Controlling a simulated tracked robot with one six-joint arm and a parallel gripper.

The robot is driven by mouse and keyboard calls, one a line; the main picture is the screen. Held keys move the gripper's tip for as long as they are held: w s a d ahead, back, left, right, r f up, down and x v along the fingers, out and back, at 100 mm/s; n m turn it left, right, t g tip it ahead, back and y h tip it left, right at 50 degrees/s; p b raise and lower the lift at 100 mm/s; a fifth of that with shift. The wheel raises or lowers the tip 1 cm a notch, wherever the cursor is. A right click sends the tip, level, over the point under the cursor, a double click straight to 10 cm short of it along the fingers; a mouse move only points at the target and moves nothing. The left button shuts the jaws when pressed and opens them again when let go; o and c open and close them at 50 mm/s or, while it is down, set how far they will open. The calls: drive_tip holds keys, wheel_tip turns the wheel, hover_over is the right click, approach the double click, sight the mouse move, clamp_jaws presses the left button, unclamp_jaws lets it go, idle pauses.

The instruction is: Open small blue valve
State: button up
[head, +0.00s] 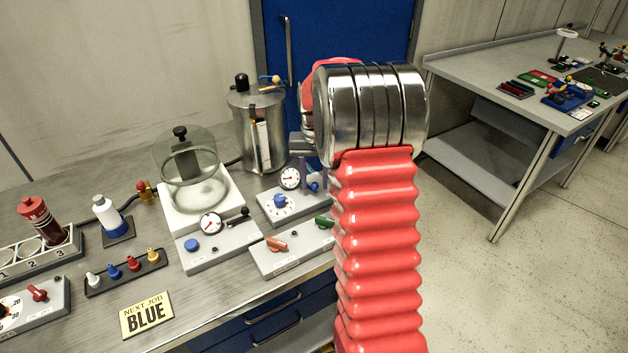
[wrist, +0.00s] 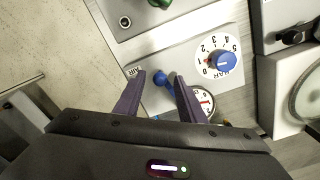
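The small blue valve (wrist: 159,77) is on the grey panel in the wrist view, between the fingertips of my gripper (wrist: 160,80). The two dark fingers stand apart, one on each side of it. I cannot tell whether either finger touches it. In the head view, the small blue valve (head: 314,187) shows below the fingers, partly hidden by them and by my arm. A larger blue knob (wrist: 223,61) on a white dial marked in bar sits on the same panel. A round gauge (wrist: 204,101) is partly hidden behind the right finger.
A control box with an orange and a green lever (head: 290,250) stands in front of the panel. Left are a vacuum chamber (head: 190,175) and a gauge box (head: 215,240). A metal drum (head: 260,130) stands behind. A sign reads NEXT JOB BLUE (head: 147,315).

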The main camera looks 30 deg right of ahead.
drive_tip(key=shift+f, duration=0.1)
drive_tip(key=shift+c, duration=0.2)
clamp_jaws()
drive_tip(key=shift+a, duration=0.1)
drive_tip(key=shift+a+m, duration=0.3)
drive_tip(key=shift+m, duration=0.45)
drive_tip(key=shift+a+m, duration=0.25)
drive_tip(key=shift+m, duration=0.5)
drive_tip(key=shift+o, duration=0.2)
unclamp_jaws()
